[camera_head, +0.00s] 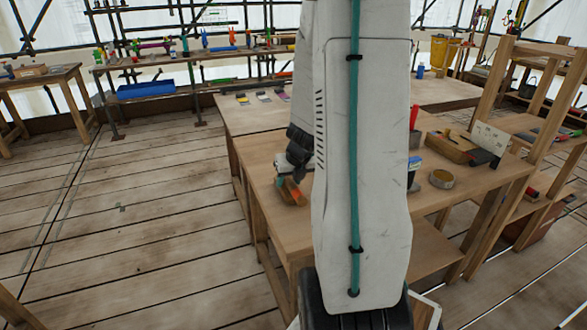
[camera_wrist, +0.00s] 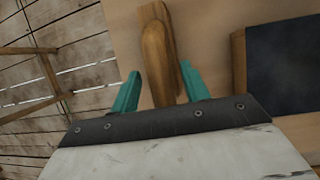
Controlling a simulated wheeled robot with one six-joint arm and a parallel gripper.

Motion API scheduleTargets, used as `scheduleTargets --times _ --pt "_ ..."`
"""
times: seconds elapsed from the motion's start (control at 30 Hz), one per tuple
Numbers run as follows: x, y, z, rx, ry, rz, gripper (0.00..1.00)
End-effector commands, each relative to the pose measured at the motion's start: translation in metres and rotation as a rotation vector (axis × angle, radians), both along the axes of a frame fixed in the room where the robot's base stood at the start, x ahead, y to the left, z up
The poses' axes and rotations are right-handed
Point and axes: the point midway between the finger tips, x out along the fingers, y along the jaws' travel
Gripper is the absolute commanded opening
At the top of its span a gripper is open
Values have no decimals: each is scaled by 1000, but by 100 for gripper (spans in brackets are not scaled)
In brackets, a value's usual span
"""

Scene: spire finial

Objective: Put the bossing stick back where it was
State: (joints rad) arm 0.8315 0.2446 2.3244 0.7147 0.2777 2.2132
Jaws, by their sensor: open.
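A brown wooden tool that looks like the bossing stick (camera_wrist: 158,55) lies on the pale wooden bench top (camera_wrist: 210,30) in the wrist view. My gripper (camera_wrist: 160,90) is open, with its two teal fingers on either side of the stick's near end. I cannot tell whether the fingers touch it. In the head view the stick (camera_head: 292,192) shows as a small brown piece under my gripper (camera_head: 285,182) near the bench's left edge. My white arm hides the middle of the bench there.
A dark panel with a wooden edge (camera_wrist: 285,65) lies right of the stick. On the bench's right are a round tin (camera_head: 441,179) and a wooden box (camera_head: 449,148). A shelving frame (camera_head: 500,75) stands at right. The plank floor (camera_head: 130,215) at left is clear.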

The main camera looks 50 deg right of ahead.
Motion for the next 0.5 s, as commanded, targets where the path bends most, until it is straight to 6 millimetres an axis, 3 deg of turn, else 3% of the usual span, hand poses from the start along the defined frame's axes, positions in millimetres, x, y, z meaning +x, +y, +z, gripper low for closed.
scheduleTargets --times 0.3,0.5 --pt "-24 8 60 -4 -2 -1 46" --pt "-35 13 89 -3 -1 0 46"
